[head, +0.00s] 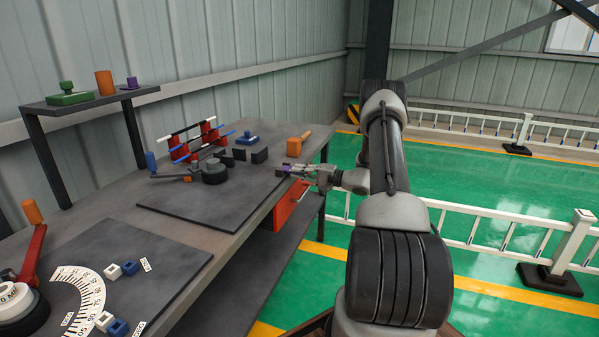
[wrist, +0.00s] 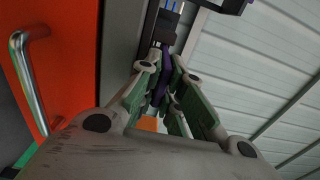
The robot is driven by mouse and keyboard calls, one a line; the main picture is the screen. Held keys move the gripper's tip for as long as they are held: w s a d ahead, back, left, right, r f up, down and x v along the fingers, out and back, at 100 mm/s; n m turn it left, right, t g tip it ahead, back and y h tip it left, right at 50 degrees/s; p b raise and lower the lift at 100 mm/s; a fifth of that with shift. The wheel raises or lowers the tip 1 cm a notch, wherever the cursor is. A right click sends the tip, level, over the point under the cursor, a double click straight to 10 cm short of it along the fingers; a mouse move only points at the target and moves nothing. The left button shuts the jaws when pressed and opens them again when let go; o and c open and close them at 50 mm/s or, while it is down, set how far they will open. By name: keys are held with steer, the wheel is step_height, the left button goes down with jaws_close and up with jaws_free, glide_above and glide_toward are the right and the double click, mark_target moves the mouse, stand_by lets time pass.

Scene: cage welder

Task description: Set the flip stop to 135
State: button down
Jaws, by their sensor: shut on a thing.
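My gripper (head: 291,170) is at the front edge of the far bench area. It is shut on a small purple piece (wrist: 159,82), seen between its green-padded fingers in the wrist view. At the lower left in the head view a white angle scale (head: 88,283) curves around a dark round hub, with a red lever arm (head: 36,248) carrying an orange knob. Small white-and-blue blocks (head: 130,268) sit beside the scale, one pair at each of two small tags. The tags are too small to read surely. I cannot tell which part is the flip stop, or its setting.
A red rack with bars (head: 193,143), black blocks (head: 259,156), a blue piece (head: 247,138) and an orange-handled tool (head: 299,142) stand on the bench. A red drawer (head: 290,205) is under its front edge. A raised shelf (head: 95,98) holds several knobs.

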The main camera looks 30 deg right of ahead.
steer(key=shift+a, duration=0.1)
steer(key=c, duration=1.6)
jaws_free()
steer(key=shift+o, duration=0.2)
steer(key=v, duration=1.2)
